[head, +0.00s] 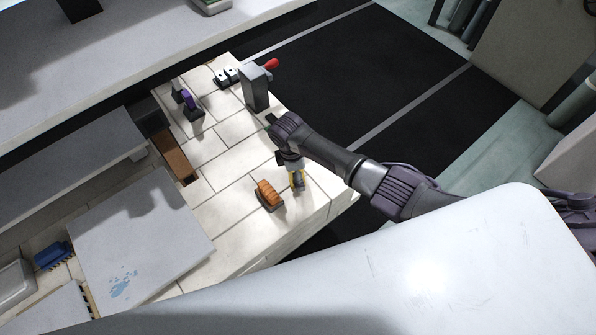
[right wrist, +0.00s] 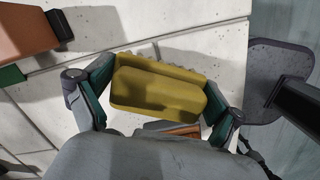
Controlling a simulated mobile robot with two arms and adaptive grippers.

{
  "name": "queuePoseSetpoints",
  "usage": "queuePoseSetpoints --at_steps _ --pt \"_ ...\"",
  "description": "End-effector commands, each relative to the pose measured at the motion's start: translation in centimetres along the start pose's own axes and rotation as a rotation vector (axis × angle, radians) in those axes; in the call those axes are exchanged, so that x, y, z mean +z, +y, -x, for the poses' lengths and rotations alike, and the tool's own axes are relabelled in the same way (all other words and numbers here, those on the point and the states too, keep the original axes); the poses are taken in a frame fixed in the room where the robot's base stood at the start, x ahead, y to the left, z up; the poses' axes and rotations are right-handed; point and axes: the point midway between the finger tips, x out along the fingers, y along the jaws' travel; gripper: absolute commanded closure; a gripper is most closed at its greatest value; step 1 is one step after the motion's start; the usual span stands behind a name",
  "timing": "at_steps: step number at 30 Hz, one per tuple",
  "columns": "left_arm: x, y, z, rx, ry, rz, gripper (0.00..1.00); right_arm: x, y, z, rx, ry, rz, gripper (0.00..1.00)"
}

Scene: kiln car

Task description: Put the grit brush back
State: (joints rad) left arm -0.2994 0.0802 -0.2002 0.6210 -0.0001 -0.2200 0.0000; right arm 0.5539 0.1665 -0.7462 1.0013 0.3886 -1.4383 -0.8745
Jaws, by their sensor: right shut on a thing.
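My right gripper (head: 297,180) is shut on a yellow block-like thing, seen low over the pale tiled deck in the head view. In the right wrist view the same gripper (right wrist: 158,92) has its two green-padded fingers at either end of this yellow thing (right wrist: 158,90). A wavy edge shows behind it; I cannot tell for sure that it is the grit brush. I cannot tell whether it touches the deck. A blue brush-like thing (head: 52,255) lies at the far left. My left gripper is not in view.
An orange ribbed thing (head: 269,194) stands on the deck just left of my right gripper. A grey block with a red knob (head: 256,88), a purple-topped piece (head: 188,100) and a brown strip (head: 175,156) lie farther back. Bare tiles (head: 225,175) lie between.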

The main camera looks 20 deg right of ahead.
Motion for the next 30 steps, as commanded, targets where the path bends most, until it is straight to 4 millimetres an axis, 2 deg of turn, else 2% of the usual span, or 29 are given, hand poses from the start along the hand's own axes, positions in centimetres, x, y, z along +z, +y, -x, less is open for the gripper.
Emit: queuePoseSetpoints --at_steps 29,30 --pt "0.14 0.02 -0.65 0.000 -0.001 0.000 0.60 -0.13 0.02 -0.89 0.000 0.000 0.000 0.35" --pt "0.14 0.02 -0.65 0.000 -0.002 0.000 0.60 -0.13 0.01 -0.89 0.000 0.000 0.000 0.00"
